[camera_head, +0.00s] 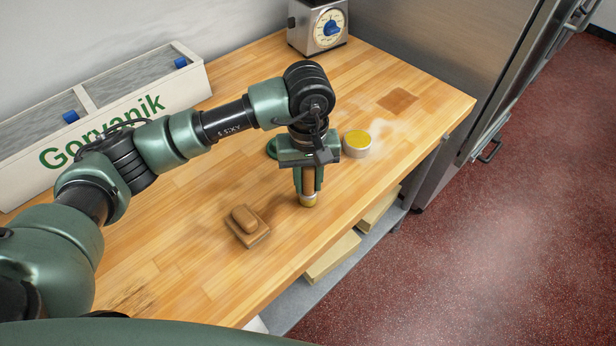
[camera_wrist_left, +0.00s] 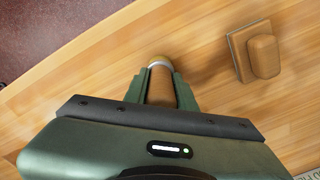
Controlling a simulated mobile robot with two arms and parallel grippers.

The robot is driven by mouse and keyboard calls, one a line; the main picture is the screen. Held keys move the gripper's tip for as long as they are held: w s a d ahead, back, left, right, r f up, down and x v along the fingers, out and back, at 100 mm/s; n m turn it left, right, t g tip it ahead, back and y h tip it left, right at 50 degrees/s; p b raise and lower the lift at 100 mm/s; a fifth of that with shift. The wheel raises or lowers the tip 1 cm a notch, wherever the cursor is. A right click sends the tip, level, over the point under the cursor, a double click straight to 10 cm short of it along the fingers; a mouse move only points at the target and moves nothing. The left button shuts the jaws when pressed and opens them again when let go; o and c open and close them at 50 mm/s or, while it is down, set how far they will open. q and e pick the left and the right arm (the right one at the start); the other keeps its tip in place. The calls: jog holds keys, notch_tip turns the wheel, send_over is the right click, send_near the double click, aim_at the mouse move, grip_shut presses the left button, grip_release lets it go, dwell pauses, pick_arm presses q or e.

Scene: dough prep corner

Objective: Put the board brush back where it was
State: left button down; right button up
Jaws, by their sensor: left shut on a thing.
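A wooden block with a rounded grip on top, which looks like the board brush (camera_head: 247,227), lies on the wooden worktop (camera_head: 190,250), left of and nearer than my left gripper. It also shows in the left wrist view (camera_wrist_left: 262,52), apart from the fingers. My left gripper (camera_head: 308,186) points down over the worktop. It is shut on a brown cylinder (camera_wrist_left: 161,86) with a pale and yellow lower end (camera_head: 308,201). I cannot tell whether this end touches the worktop. My right gripper is not in view.
A darker rectangular patch (camera_head: 397,100) marks the worktop at the far right, with pale dust nearby. A yellow-topped round tin (camera_head: 357,144) and a partly hidden green thing (camera_head: 271,148) stand near my wrist. A scale (camera_head: 318,27) and a lettered box (camera_head: 160,108) stand behind.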

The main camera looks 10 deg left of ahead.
pick_arm(q)
jog(key=shift+f+b, duration=0.2)
jog(key=shift+b, duration=0.1)
jog(key=c, duration=1.2)
grip_release()
jog(key=shift+r, duration=0.1)
jog(key=shift+o, duration=0.2)
jog(key=shift+r+p, duration=0.25)
jog(key=shift+p, duration=0.15)
jog(key=shift+r+b, duration=0.3)
jog(key=shift+b, duration=0.05)
notch_tip(320, 180, up, 11)
jog(key=b, duration=0.3)
jog(key=shift+r, duration=0.1)
